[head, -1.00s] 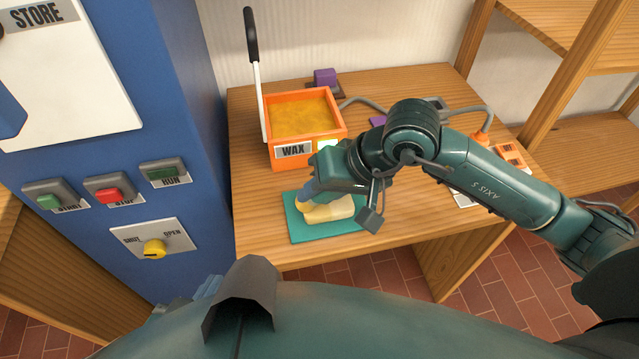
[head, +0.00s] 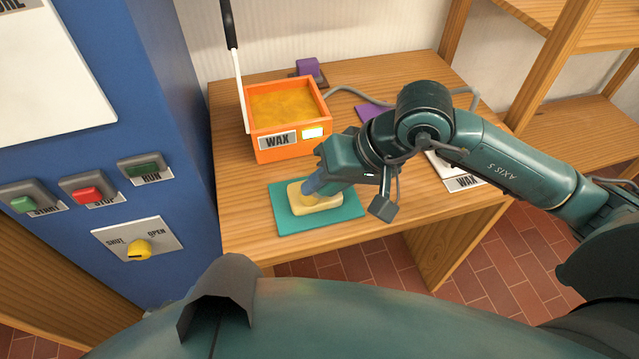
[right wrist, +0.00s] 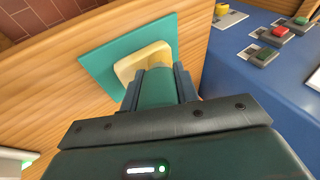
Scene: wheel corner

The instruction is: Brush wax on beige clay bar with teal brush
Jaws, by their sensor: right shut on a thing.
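The beige clay bar (head: 314,199) lies on a teal mat (head: 290,224) near the front left of the table. My right gripper (head: 316,184) points down over the bar. In the right wrist view, my right gripper (right wrist: 158,88) is shut on the teal brush (right wrist: 157,90), whose handle shows between the fingers. The brush's far end is over the clay bar (right wrist: 129,69), but I cannot tell whether it touches. An orange box (head: 262,148) labelled WAX, with yellow wax (head: 285,106) inside, stands behind the mat. My left gripper is not in view.
A white rod with a black handle (head: 229,24) rises at the wax box's left side. A purple block (head: 307,68) stands behind it. A blue cabinet (head: 160,95) with buttons and a yellow knob (head: 138,250) borders the left.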

